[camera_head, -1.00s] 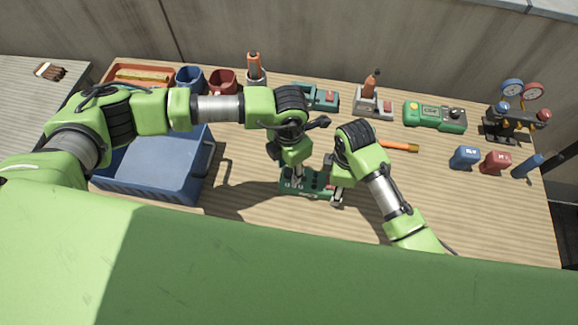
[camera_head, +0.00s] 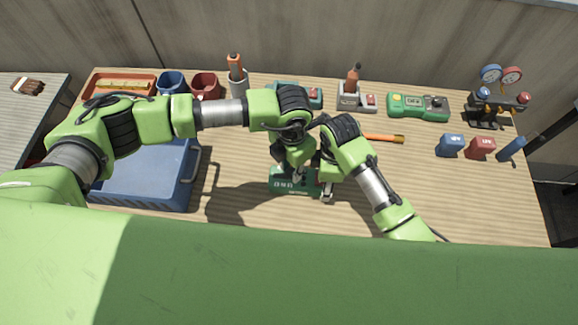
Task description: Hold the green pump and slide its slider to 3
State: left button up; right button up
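The green pump (camera_head: 284,187), a dark green box with pale markings on its front face, lies on the wooden table in the middle of the head view. My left gripper (camera_head: 301,174) points down over it, and its fingertips are mostly hidden by my own wrist and the pump. My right gripper (camera_head: 327,192) is at the pump's right end, fingers down and close to it. I cannot tell whether either gripper touches or holds the pump. The slider and its scale are too small and covered to read.
A blue bin (camera_head: 190,192) stands at the left. Along the back are a grey holder with an orange-handled tool (camera_head: 236,68), a grey-and-red device (camera_head: 357,98), a green meter (camera_head: 418,106) and a gauge manifold (camera_head: 495,106). An orange-handled tool (camera_head: 386,138) lies behind my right arm. The right front table is clear.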

pick_arm(q)
jog(key=shift+o, duration=0.7)
jog(key=shift+r, duration=0.15)
notch_tip(320, 180, up, 12)
jog(key=shift+f, duration=0.2)
pick_arm(e)
jog(key=o, duration=2.2)
jog(key=shift+c, duration=0.2)
pick_arm(q)
jog(key=shift+r, duration=0.15)
pick_arm(e)
jog(key=shift+r, duration=0.1)
pick_arm(q)
notch_tip(320, 180, up, 11)
jog(key=p, duration=1.1)
send_over(291, 172)
pick_arm(e)
notch_tip(291, 172, up, 9)
jog(key=shift+r, duration=0.1)
pick_arm(q)
jog(key=shift+d, duration=0.1)
pick_arm(e)
jog(key=shift+f, duration=0.2)
